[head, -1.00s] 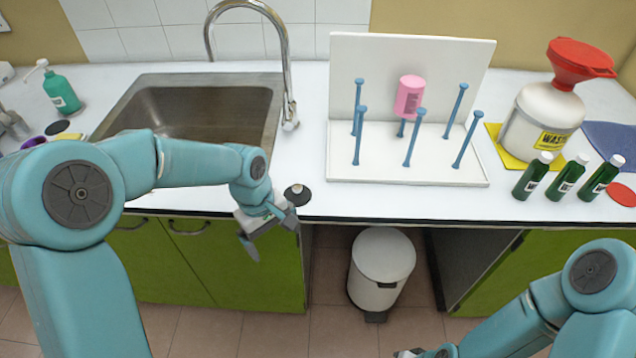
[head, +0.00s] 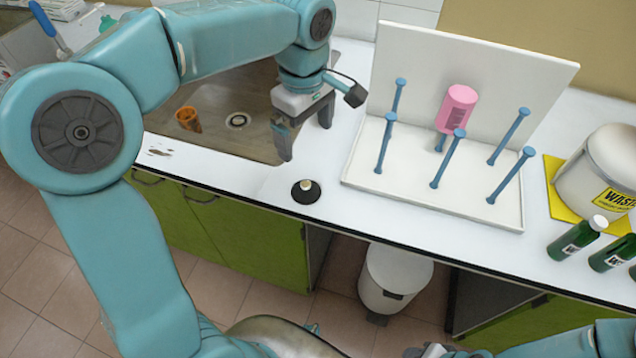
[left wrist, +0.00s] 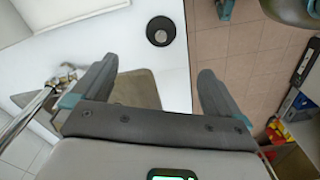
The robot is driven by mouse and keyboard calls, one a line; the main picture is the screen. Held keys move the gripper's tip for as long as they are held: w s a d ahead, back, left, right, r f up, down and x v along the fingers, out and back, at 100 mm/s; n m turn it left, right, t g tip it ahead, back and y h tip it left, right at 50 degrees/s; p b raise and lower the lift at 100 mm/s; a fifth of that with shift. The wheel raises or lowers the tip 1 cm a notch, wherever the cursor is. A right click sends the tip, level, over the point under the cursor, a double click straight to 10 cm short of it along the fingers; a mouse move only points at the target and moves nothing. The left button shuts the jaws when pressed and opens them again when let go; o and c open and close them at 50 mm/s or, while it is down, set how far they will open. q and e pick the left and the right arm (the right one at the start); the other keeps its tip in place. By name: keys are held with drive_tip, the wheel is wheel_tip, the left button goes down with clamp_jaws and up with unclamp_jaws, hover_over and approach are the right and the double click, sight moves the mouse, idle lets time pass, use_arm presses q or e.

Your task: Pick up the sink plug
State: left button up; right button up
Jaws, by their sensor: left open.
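The sink plug (head: 306,191) is a black disc with a pale knob on top. It lies on the white counter near the front edge, right of the sink's front corner. My left gripper (head: 307,138) is open and empty above the counter, behind the plug and by the right side of the sink. In the left wrist view the plug (left wrist: 161,31) lies beyond the gap between the open fingers (left wrist: 158,67), clear of both. My right gripper is only partly visible at the bottom edge of the head view, and its jaws are unclear.
The sink (head: 215,125) holds an orange-brown cup (head: 188,118). A white drying rack (head: 430,200) with blue pegs and a pink cylinder (head: 457,108) stands right of the plug. Green bottles (head: 577,238) and a waste container (head: 600,165) stand farther right. Counter around the plug is clear.

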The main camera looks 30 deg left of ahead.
use_arm(q)
hover_over(306, 184)
drive_tip(key=f, duration=1)
drive_tip(key=shift+s+f+b, duration=0.2)
drive_tip(key=shift+f+b, duration=0.1)
drive_tip(key=f, duration=0.5)
drive_tip(key=shift+w+f, duration=0.25)
drive_tip(key=shift+f, duration=0.05)
drive_tip(key=c, duration=1.1)
